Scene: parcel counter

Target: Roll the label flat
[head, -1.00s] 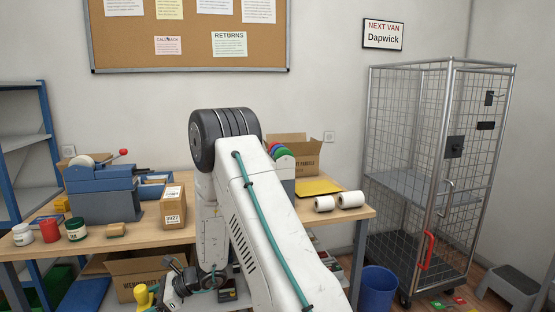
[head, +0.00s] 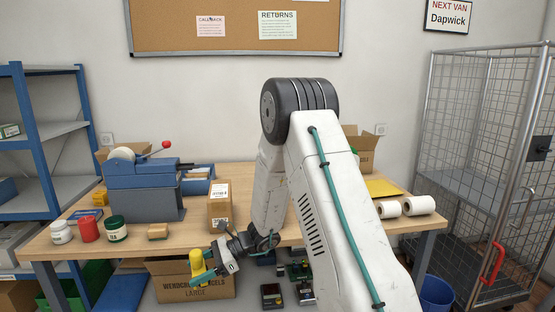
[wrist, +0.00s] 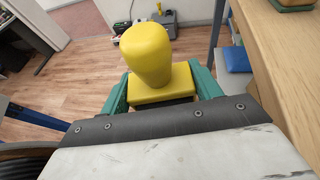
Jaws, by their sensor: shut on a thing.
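My gripper (head: 203,276) is shut on a yellow roller (head: 197,262), which has a rounded knob above a yellow block. In the wrist view the roller (wrist: 147,55) sits between my green fingers (wrist: 157,94); its underside is hidden. My gripper is in front of the bench's front edge, below the top, and apart from the parcel. A tall brown parcel (head: 219,213) stands upright near that edge, above and slightly right of my gripper. A white label (head: 219,190) is on the parcel; I cannot tell whether it lies flat.
The wooden bench (head: 180,237) holds a blue tape machine (head: 143,190), several jars, a tan block (head: 158,231) and white rolls (head: 419,205). An open carton (head: 195,287) and small devices are below. A wire cage (head: 480,150) stands right, blue shelves (head: 45,150) left.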

